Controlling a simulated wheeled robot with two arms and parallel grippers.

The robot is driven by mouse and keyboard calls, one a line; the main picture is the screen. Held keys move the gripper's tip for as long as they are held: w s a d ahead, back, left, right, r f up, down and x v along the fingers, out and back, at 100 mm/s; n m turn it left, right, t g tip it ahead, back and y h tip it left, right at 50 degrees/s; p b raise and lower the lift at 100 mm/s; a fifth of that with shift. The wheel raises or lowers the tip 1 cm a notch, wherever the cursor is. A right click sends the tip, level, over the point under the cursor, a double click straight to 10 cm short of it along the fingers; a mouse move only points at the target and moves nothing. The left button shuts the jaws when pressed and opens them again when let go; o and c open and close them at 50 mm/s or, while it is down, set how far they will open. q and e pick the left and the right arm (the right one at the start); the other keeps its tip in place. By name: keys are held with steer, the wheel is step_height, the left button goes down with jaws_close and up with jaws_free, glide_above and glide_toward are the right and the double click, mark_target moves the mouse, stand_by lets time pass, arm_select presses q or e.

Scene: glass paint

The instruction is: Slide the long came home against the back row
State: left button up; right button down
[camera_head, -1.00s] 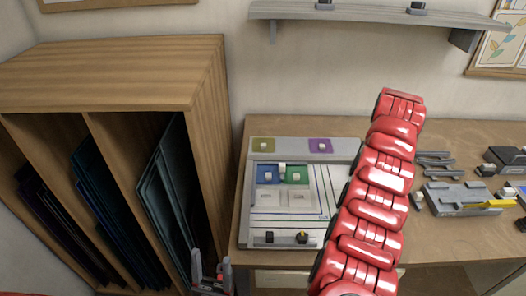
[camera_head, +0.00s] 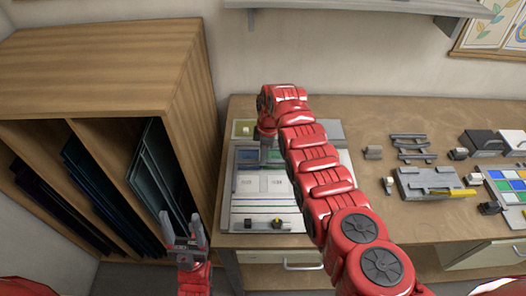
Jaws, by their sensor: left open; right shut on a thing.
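The work board (camera_head: 227,200) lies on the bench with a blue glass piece (camera_head: 248,156) and a green glass piece (camera_head: 274,156) side by side as the back row. Two pale panes (camera_head: 261,184) lie in front of them. My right arm reaches over the board from the right. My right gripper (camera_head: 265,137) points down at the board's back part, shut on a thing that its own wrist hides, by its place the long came. I cannot make out the came's ends or any gap to the glass. My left gripper (camera_head: 183,222) is open and empty, left of the board.
A wooden rack (camera_head: 110,65) with dark glass sheets stands at the left, close to my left gripper. A grey shelf (camera_head: 350,9) is above. A grey fixture (camera_head: 428,183), metal strips and a tray of coloured tiles (camera_head: 508,190) lie at the right.

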steer(key=shift+s+f, duration=0.1)
steer(key=shift+f, duration=0.55)
step_height(320, 180, down, 4)
steer(key=b, duration=0.3)
steer(key=shift+r, duration=0.25)
steer(key=shift+f+b, duration=0.15)
steer(key=shift+b, duration=0.15)
steer(key=shift+f, duration=0.1)
steer(key=shift+w+b, duration=0.3)
steer(key=shift+b, duration=1.2)
stand_by(1.4)
steer(key=c, duration=0.6)
jaws_free()
steer(key=shift+w, duration=0.1)
